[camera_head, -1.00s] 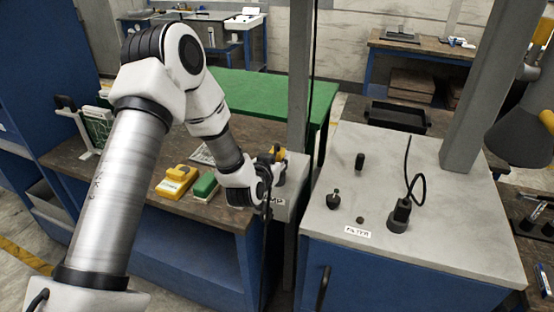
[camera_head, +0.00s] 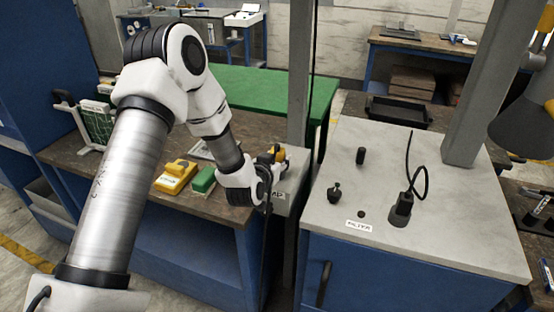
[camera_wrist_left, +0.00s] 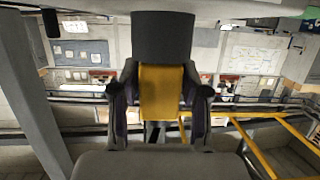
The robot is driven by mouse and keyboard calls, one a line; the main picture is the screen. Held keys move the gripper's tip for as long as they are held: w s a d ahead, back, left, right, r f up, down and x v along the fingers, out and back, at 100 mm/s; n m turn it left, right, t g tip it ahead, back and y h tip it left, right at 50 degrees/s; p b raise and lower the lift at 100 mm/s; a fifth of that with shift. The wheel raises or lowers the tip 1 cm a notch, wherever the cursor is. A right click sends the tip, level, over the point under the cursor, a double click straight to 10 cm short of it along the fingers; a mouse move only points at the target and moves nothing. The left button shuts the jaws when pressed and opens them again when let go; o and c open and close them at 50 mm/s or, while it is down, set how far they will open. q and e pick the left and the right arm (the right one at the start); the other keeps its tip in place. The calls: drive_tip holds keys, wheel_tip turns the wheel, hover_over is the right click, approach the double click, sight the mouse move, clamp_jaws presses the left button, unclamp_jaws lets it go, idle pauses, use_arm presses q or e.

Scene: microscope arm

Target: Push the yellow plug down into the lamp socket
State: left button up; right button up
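The yellow plug (camera_wrist_left: 160,92) stands between the two fingers of my left gripper (camera_wrist_left: 160,108) in the left wrist view. Both fingers press against its sides. A dark cylindrical part (camera_wrist_left: 162,38) continues from the yellow part towards the grey surface at the top of that view. In the head view my left gripper (camera_head: 270,172) is at the grey lamp box (camera_head: 290,197), whose label is partly covered. A bit of yellow shows by the fingers there. The socket opening is hidden, so I cannot tell how deep the plug sits. My right gripper is out of view.
A yellow block (camera_head: 175,178) and a green block (camera_head: 204,181) lie on the brown bench left of the gripper. A grey post (camera_head: 299,75) rises behind the box. The grey filter cabinet (camera_head: 440,230) on the right carries a black plug with a cord (camera_head: 402,208).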

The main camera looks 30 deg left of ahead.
use_arm(q)
drive_tip(key=shift+o, duration=0.4)
drive_tip(key=shift+s, duration=0.1)
drive_tip(key=v, duration=1.2)
drive_tip(key=shift+d, duration=0.1)
